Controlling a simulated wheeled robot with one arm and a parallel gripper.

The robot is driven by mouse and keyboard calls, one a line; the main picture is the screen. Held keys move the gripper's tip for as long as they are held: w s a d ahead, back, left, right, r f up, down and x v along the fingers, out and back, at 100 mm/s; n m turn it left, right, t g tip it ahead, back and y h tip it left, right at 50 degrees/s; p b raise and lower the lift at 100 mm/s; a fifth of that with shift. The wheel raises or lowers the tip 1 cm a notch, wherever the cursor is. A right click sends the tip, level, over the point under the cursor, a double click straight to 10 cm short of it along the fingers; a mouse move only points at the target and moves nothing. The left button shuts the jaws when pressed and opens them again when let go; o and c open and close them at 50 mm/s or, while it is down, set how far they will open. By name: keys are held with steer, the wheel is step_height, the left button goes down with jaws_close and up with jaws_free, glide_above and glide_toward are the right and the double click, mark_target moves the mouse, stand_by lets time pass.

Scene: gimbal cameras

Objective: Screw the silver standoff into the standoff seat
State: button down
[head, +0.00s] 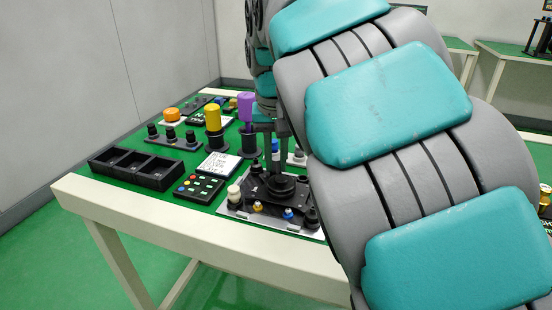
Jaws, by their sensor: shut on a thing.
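My gripper (277,160) reaches down from the arm over a black fixture (262,195) on a light metal plate (236,210), at the front right of the green table. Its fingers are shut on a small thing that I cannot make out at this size. I cannot pick out the silver standoff with certainty. A dark round part (284,183) stands on the fixture just below the fingers. I cannot tell whether it is the standoff seat, or whether the held thing touches it. My own arm fills the right of the view and hides the ground behind it.
A black compartment tray (130,180), a button box (200,188) and a white lettered panel (219,164) lie left of the fixture. A yellow cylinder (212,117), a purple cylinder (246,106) and an orange knob (173,115) stand farther back. Small knobs stand around the plate's edge.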

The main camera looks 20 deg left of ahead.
steer(key=shift+f, duration=0.1)
stand_by(0.4)
steer(key=m, duration=0.4)
steer(key=shift+f+m+h, duration=0.1)
steer(key=shift+m+h, duration=0.2)
steer(key=shift+h, duration=0.1)
stand_by(0.4)
